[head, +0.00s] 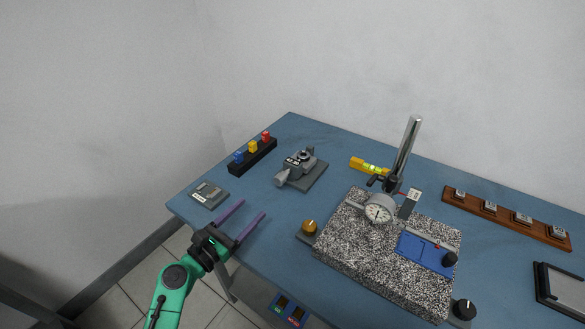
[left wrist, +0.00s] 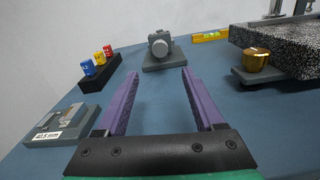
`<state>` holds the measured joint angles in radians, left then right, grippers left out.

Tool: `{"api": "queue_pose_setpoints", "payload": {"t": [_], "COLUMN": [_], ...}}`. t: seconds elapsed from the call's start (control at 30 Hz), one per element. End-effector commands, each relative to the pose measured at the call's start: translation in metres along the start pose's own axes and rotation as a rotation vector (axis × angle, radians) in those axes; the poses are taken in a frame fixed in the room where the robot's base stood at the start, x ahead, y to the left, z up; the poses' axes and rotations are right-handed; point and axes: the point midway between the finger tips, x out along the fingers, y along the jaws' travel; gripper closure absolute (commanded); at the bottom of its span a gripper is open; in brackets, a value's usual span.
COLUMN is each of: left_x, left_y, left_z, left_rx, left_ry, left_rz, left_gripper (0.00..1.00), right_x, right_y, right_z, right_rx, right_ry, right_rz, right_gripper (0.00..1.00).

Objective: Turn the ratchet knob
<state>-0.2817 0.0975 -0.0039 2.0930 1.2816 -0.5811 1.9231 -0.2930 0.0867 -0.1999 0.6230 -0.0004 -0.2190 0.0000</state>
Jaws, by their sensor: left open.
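A grey micrometer-like device (head: 300,165) stands on a grey base left of centre on the blue table. Its round grey knob (head: 281,180), which looks like the ratchet knob, points toward the front left. In the left wrist view this knob (left wrist: 161,47) faces me, straight ahead beyond the fingertips. My left gripper (head: 254,207) is open and empty, with two purple fingers (left wrist: 160,76) apart over the table's left front part. It is in front of the knob and clear of it. My right gripper is not in view.
A speckled granite block (head: 345,255) with a dial gauge (head: 379,208) stands at right. A brass knob (head: 309,227) sits by its left edge. A small grey labelled block (head: 209,195) and a black rack with coloured pieces (head: 254,157) are at left. The table (head: 262,190) is clear between.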

Motion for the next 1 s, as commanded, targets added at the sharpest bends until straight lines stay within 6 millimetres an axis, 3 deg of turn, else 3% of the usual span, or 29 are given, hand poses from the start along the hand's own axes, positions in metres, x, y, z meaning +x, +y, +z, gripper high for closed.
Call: {"api": "queue_pose_setpoints", "payload": {"t": [0.17, 0.4, 0.63, 0.8, 1.0], "left_x": [0.016, 0.077, 0.131, 0.145, 0.146], "left_y": [0.0, 0.0, -0.001, -0.001, -0.001], "left_z": [0.004, 0.004, 0.002, 0.002, 0.002], "left_rx": [-0.007, -0.006, -0.004, -0.003, -0.004], "left_ry": [-0.007, -0.007, -0.004, -0.003, -0.003], "left_rz": [-0.001, -0.002, -0.003, -0.001, -0.001], "left_gripper": [0.31, 0.31, 0.31, 0.31, 0.31], "right_x": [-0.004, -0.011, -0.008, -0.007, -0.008], "right_y": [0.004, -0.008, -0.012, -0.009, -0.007], "right_z": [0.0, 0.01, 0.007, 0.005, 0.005], "right_rx": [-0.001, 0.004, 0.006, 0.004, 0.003], "right_ry": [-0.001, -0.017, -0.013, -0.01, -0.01], "right_rz": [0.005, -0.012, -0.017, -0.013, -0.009], "right_gripper": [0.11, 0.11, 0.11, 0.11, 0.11]}}
